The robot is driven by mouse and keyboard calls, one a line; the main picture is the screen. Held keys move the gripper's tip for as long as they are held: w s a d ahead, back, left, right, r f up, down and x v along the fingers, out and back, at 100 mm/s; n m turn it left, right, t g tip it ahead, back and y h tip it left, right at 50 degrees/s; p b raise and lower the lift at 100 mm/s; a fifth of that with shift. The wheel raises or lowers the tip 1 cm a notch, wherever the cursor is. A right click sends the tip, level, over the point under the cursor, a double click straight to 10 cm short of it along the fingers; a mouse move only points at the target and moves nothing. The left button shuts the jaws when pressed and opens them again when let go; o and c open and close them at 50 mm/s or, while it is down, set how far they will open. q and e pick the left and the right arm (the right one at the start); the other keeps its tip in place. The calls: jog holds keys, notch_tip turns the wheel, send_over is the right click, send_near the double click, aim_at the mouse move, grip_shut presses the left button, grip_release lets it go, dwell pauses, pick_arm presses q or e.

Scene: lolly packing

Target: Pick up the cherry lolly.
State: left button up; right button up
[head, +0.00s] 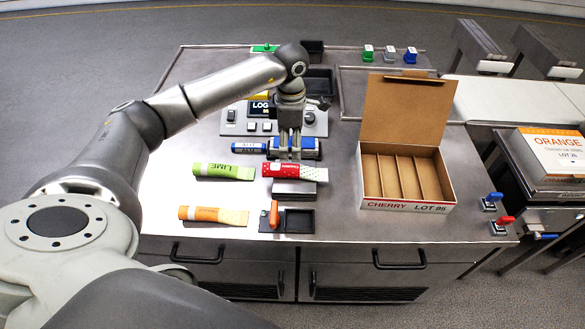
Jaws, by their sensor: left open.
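The cherry lolly is the red-wrapped one (283,171), with a white-dotted right part. It lies across the middle of the steel worktop, at the upper edge of a dark metal block. My left gripper (290,154) points down with its jaws open. In the picture its fingertips end just at the lolly's upper edge, near its middle. I cannot tell whether they touch it or hang above it. The jaws hold nothing that I can see. My right gripper is not in view.
A green lime lolly (222,171) and an orange lolly (212,215) lie to the left. An open, empty box marked CHERRY (409,208) with several slots stands to the right. A control panel (238,127) and a blue-ended roller (308,150) are behind the gripper. An orange-handled tool (274,213) stands in front.

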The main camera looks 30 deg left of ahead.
aim_at(291, 166)
pick_arm(q)
notch_tip(291, 166, down, 3)
jog(key=shift+r, duration=0.2)
jog(key=shift+s+d+f+p, duration=0.1)
jog(key=shift+f+p, duration=0.2)
jog(key=shift+p, duration=0.25)
jog(key=f, duration=0.1)
jog(key=f+p, duration=0.1)
jog(key=f, duration=0.1)
jog(key=shift+s+d+f+p, duration=0.2)
jog(key=shift+f+p, duration=0.05)
jog(key=shift+p, duration=0.05)
jog(key=shift+f, duration=0.55)
jog(key=c, duration=1.2)
jog(key=shift+r, duration=0.2)
